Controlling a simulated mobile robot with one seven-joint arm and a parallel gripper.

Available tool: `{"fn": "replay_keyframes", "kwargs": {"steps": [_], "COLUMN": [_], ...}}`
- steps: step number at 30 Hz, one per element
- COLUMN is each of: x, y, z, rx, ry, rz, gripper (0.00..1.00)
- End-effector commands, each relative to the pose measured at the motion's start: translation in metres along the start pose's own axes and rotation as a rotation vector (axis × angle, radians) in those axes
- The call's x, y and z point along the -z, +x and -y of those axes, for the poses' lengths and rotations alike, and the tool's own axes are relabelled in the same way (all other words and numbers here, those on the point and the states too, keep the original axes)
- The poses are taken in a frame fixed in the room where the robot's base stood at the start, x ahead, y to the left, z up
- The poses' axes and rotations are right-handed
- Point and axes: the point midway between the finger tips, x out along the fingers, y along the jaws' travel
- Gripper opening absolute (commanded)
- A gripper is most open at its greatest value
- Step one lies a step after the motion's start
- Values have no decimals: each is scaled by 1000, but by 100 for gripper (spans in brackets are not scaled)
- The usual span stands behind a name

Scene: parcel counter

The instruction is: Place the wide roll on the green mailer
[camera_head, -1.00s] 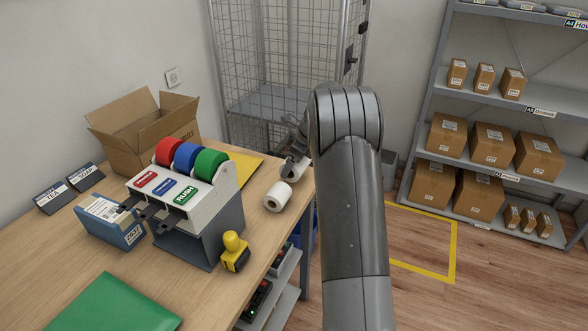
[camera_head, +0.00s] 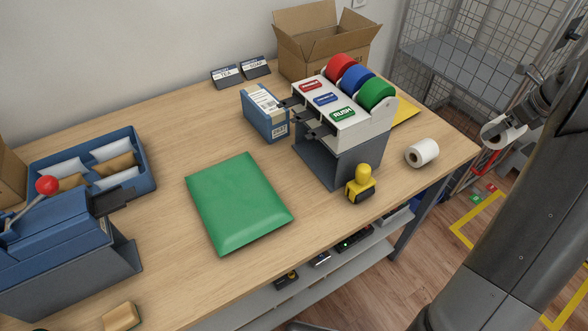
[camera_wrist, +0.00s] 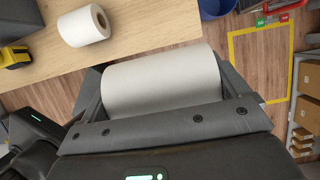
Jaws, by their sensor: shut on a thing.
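The wide roll (camera_wrist: 162,82) is white and lies crosswise between my gripper's fingers in the wrist view. In the head view, my gripper (camera_head: 503,132) is at the right, beyond the table's right end, shut on this roll (camera_head: 498,128), which is partly hidden by the gripper. The green mailer (camera_head: 238,203) lies flat on the middle of the table, well left of my gripper, with nothing on it. A second white roll (camera_head: 422,153) stays on the table near its right edge; it also shows at the upper left of the wrist view (camera_wrist: 84,26).
A blue box (camera_head: 265,114) is behind the mailer. A blue tray (camera_head: 92,165) is at left. Bare table surrounds the mailer.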

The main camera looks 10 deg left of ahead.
Motion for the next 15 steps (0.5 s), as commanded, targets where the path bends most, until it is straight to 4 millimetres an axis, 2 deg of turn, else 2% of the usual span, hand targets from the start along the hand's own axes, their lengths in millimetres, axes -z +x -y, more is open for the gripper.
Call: {"fn": "replay_keyframes", "kwargs": {"steps": [2, 5, 9, 12, 15], "x": [-7, -22, -46, -58, -67], "y": [-16, -49, -109, -138, -159], "z": [1, 1, 1, 1, 0], "rx": [6, 10, 10, 6, 5], "ry": [-3, -7, -6, -4, -3], "rz": [2, 3, 3, 2, 1], "gripper": [61, 61, 61, 61, 61]}}
